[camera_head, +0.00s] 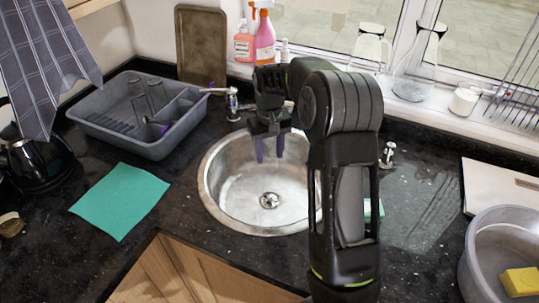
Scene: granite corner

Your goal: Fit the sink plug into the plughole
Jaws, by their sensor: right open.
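The round steel sink (222,190) is set in the dark worktop. The plughole (269,200) is in the middle of its floor. A small shiny metal piece shows there; at this size I cannot tell whether it is the sink plug in the hole or the bare drain fitting. I see no separate plug elsewhere. My right gripper (269,149) points down over the far part of the basin, above and beyond the plughole. Its two dark purplish fingers are apart with nothing visible between them. My right arm hides the sink's right edge. My left gripper is out of view.
Taps stand behind the sink at left (233,104) and right (388,153). A grey dish rack (130,130), teal cloth (120,200) and black kettle (38,163) lie left. A metal bowl (480,262) with a yellow sponge (520,281) is at right. Bottles and glass jugs line the sill.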

